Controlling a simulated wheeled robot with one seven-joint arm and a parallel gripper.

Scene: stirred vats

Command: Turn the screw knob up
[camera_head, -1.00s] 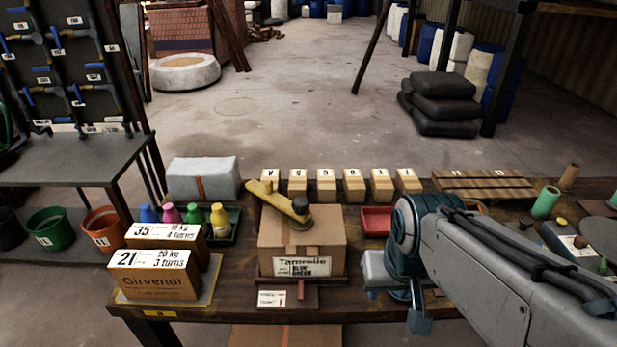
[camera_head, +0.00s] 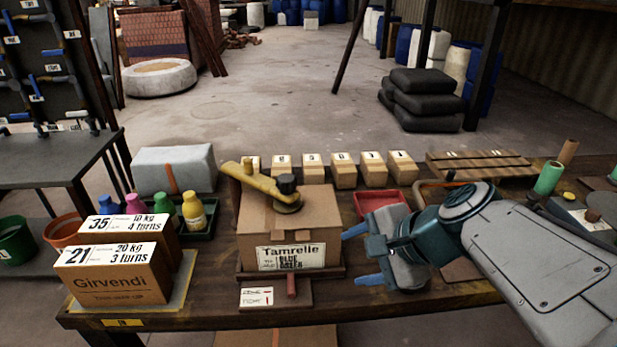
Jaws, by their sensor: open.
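A dark round knob (camera_head: 287,184) stands on the end of a yellow arm (camera_head: 257,180) lying across the top of a cardboard box (camera_head: 318,213) marked "Tamrelle". It looks like the screw knob, but I cannot be sure. My gripper (camera_head: 362,256) is to the right of the box, lower than the knob and apart from it. Its two blue fingers are spread, point left toward the box's right side, and hold nothing. A small red upright piece (camera_head: 291,286) stands in front of the box.
Two cartons, marked 35 (camera_head: 166,232) and 21 (camera_head: 152,281), stand at the left with "4 turns" and "3 turns" labels. Bottles in a green tray (camera_head: 205,230) stand behind them. Small numbered blocks (camera_head: 343,172) line the back. A red tray (camera_head: 368,203) lies behind my gripper.

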